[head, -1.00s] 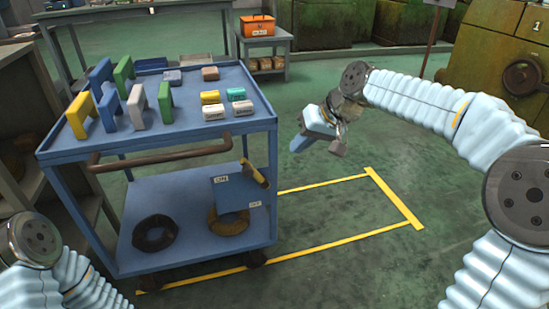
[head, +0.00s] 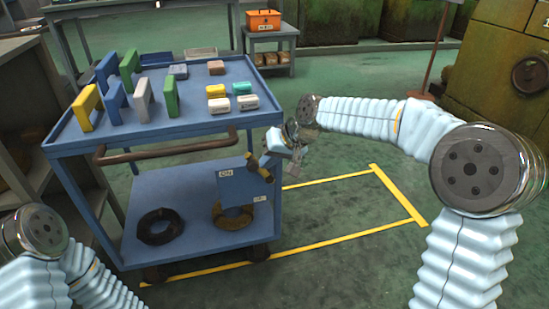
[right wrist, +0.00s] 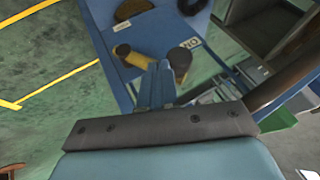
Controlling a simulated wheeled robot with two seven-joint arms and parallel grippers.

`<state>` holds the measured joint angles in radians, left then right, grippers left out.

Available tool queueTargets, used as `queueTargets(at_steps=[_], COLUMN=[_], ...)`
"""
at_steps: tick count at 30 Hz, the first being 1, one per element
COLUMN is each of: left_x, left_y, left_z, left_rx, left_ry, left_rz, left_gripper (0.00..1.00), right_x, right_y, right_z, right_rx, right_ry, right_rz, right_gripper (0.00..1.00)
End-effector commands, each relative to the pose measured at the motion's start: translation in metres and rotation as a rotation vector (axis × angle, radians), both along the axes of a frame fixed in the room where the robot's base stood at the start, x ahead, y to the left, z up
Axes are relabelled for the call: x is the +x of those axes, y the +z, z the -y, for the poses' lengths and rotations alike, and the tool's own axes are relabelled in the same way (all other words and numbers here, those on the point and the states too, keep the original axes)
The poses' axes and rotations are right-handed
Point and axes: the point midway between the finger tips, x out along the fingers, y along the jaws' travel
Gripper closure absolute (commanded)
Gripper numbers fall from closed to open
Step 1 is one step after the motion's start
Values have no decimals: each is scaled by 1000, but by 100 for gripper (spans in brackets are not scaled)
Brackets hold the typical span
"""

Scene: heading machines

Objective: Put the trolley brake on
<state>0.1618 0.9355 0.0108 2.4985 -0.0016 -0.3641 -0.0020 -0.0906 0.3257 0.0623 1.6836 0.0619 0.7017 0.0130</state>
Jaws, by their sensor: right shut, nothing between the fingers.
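The blue trolley (head: 205,130) stands at the left. A blue brake panel (head: 238,190) hangs under its top, with an "ON" label (head: 226,174) at upper left and a second, small label (head: 260,198) at lower right. A lever (head: 252,160) with dark and yellow parts sits at the panel's upper right. In the right wrist view its yellow grip (right wrist: 133,57) lies just beyond the fingertips, beside a dark knob (right wrist: 180,58). My right gripper (head: 268,161) is shut and empty, close to the lever; I cannot tell whether it touches. My left gripper is out of view.
Coloured blocks stand on the trolley's top, with a brown handle bar (head: 170,150) in front. Coils (head: 160,227) lie on its lower shelf. Yellow floor lines (head: 330,238) enclose clear floor to the right. A side table (head: 270,40) bears an orange box (head: 263,20).

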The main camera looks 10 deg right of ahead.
Motion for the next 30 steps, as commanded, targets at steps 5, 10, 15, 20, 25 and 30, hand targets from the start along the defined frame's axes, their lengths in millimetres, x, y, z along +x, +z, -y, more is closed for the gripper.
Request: queueTargets(at_steps=[5,10,15,20,25,30], left_x=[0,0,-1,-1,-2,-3], left_y=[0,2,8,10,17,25], left_z=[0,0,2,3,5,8], left_rx=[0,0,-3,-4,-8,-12], left_ry=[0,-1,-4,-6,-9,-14], left_rz=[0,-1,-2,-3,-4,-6], left_gripper=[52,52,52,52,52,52], right_x=[0,0,0,0,-1,-2], right_y=[0,1,1,0,0,-2], right_z=[0,-1,-6,-9,-14,-25], right_rx=[0,-8,-49,-71,-116,-208], right_ry=[0,2,3,1,5,8], right_rz=[0,1,3,3,4,8], right_gripper=[100,100,100,100,100,100])
